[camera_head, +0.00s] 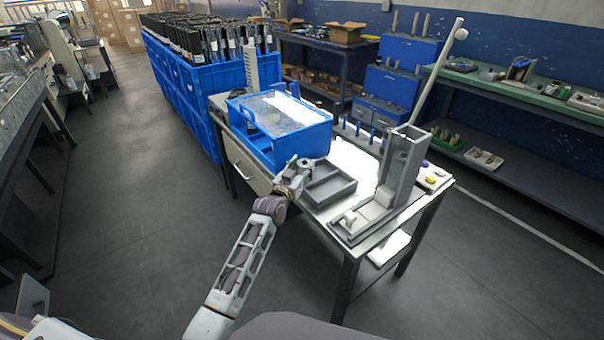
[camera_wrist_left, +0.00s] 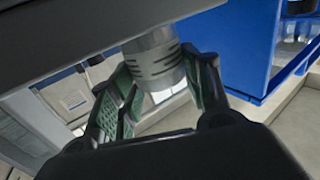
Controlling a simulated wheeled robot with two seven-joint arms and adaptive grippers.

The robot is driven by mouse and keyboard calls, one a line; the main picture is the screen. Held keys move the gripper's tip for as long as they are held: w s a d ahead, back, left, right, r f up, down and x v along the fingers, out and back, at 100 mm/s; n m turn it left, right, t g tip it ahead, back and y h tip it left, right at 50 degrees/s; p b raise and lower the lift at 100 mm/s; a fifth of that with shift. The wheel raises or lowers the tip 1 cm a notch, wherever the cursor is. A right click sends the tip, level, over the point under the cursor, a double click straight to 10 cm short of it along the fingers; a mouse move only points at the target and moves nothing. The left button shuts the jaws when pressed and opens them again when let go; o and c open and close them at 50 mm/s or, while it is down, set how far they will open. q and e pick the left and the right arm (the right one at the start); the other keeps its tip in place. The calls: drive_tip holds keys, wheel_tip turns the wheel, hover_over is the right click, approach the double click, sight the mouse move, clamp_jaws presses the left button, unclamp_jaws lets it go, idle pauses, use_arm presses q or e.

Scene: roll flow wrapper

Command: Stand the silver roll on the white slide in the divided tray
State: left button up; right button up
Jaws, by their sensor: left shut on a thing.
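My left gripper (camera_head: 296,172) is at the left edge of the grey divided tray (camera_head: 342,194). In the left wrist view its green-padded fingers (camera_wrist_left: 158,90) are on both sides of the silver roll (camera_wrist_left: 152,60), shut on it. In the head view the roll is too small to make out clearly at the gripper. The white slide (camera_head: 380,203) is at the foot of the grey upright chute, right of the tray. My right gripper is not in view.
The blue bin (camera_head: 283,132) with a clear lid stands directly behind my left gripper. The tall grey chute (camera_head: 401,160) rises at the table's right, with a pale pole behind it. Blue pegs (camera_head: 372,135) stand behind the tray. Colored buttons (camera_head: 430,179) are at the right edge.

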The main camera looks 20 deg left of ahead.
use_arm(q)
drive_tip(key=shift+f, duration=1.1)
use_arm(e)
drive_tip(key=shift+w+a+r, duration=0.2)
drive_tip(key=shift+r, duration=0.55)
use_arm(q)
drive_tip(key=shift+f, duration=0.1)
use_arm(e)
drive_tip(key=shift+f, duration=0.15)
use_arm(q)
drive_tip(key=o, duration=1.1)
drive_tip(key=shift+c, duration=0.2)
